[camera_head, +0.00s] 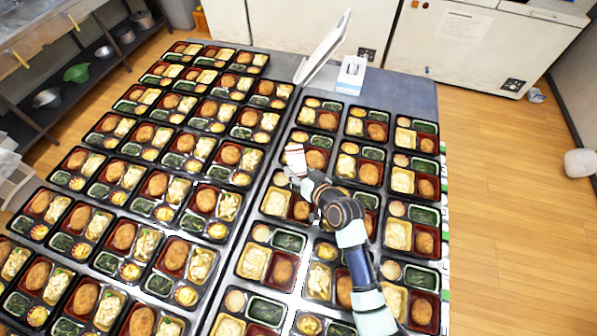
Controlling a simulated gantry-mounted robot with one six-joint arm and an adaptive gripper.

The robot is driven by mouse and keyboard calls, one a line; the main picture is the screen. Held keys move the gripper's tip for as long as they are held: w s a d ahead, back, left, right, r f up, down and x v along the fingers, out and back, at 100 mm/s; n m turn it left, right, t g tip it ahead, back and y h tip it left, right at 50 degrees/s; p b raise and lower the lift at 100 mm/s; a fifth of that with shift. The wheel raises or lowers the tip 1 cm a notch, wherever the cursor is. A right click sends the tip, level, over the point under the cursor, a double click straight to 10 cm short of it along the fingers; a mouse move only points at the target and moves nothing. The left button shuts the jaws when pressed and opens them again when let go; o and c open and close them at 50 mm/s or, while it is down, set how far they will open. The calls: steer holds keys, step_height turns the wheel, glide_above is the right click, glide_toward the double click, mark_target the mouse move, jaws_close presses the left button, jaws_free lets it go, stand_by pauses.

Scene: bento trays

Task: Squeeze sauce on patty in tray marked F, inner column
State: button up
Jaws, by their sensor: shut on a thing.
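My gripper (300,172) is over the left column of the right-hand block of bento trays. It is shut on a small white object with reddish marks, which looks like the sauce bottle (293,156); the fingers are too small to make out. A tray with a brown patty (316,159) in a red compartment lies just right of the bottle. Another tray with a patty (301,210) lies below the gripper, partly covered by my arm. The letter F cannot be read on any tray or label, and no sauce stream can be made out.
Many filled trays cover the table (400,95) in a left block and a right block, with a narrow gap between. A tilted white panel (322,48) and a white box (351,75) stand at the back. Small labels (443,190) line the right edge.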

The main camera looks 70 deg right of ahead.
steer(key=shift+f, duration=0.4)
stand_by(0.3)
steer(key=shift+o, duration=0.6)
steer(key=shift+s, duration=0.1)
steer(key=c, duration=0.6)
steer(key=shift+s+d, duration=0.2)
steer(key=shift+w+a+r, duration=0.1)
steer(key=shift+w+a, duration=0.3)
steer(key=shift+w, duration=0.2)
